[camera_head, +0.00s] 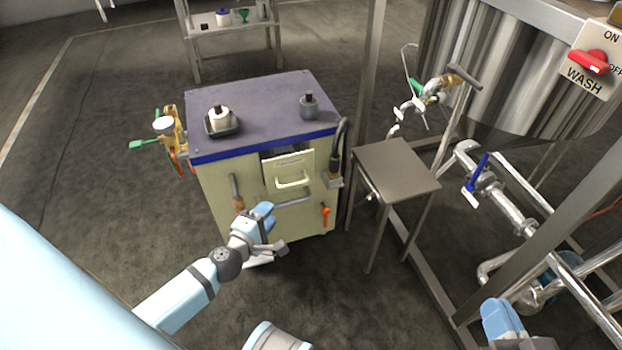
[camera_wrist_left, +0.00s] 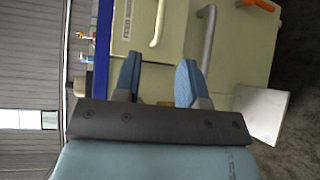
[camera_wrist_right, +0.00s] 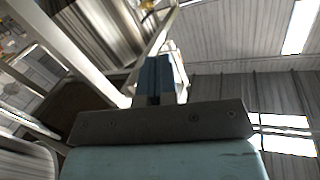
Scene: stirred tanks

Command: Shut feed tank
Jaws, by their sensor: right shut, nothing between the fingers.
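The cream drawer (camera_head: 288,165) on the front of the cabinet stands out a little, with a dark gap behind its top edge. It has a pale handle (camera_head: 292,181) and a label that seems to begin with FEED. In the left wrist view the drawer front (camera_wrist_left: 132,30) and its pale handle (camera_wrist_left: 158,22) lie beyond the fingers. My left gripper (camera_head: 275,230) is open and empty, in front of the cabinet and below the drawer; its fingers also show in the left wrist view (camera_wrist_left: 157,80). My right gripper (camera_wrist_right: 160,80) is shut and empty, away from the cabinet.
The cabinet top (camera_head: 260,105) holds a black tray with a white-and-black item and a grey bottle. A grey handle (camera_head: 293,199) sits below the drawer and an orange lever (camera_head: 325,216) low right. A small stand (camera_head: 397,170), pipes and a steel tank (camera_head: 500,60) fill the right.

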